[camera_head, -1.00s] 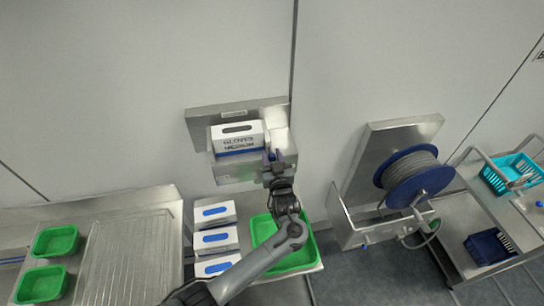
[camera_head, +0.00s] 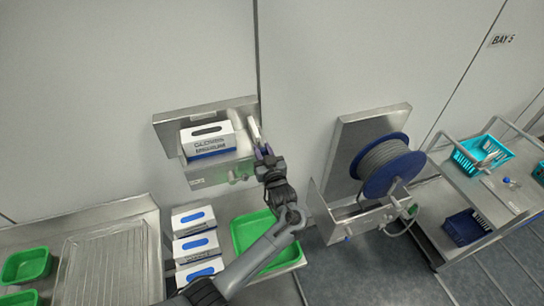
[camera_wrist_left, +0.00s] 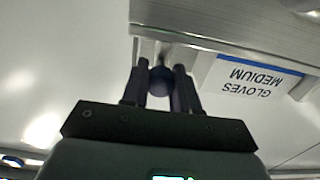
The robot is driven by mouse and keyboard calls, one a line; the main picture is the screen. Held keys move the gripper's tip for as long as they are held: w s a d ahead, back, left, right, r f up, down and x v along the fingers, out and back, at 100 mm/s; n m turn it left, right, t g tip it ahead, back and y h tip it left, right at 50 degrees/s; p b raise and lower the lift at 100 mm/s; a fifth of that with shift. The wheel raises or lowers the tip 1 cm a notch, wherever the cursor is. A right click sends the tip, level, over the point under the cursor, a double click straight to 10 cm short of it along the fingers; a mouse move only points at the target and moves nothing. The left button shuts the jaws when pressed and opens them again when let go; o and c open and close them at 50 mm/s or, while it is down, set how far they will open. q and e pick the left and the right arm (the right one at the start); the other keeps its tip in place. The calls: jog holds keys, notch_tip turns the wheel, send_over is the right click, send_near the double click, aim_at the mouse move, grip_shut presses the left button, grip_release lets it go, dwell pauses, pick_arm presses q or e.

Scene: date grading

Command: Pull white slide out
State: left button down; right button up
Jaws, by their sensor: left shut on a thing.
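A steel dispenser (camera_head: 163,129) on the wall holds a white box marked gloves medium (camera_head: 207,138). A pale narrow bar (camera_head: 253,129) shows at its right edge and looks like the white slide; I cannot tell how it joins the dispenser. My left gripper (camera_head: 262,154) is just below this bar, at the dispenser's right side. In the left wrist view my left gripper (camera_wrist_left: 161,82) is shut on a dark round knob (camera_wrist_left: 161,79), below a steel edge (camera_wrist_left: 230,47). The knob's link to the slide is hidden. My right gripper is not in view.
A steel bench with several glove boxes (camera_head: 193,219) and a green tray (camera_head: 239,246) stands below. A hose reel (camera_head: 388,167) hangs at the right, beside a trolley with a turquoise basket (camera_head: 482,153). Bare wall lies between dispenser and reel.

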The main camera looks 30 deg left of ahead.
pick_arm(q)
jog(key=c, duration=0.8)
grip_release()
jog(key=shift+c, duration=0.2)
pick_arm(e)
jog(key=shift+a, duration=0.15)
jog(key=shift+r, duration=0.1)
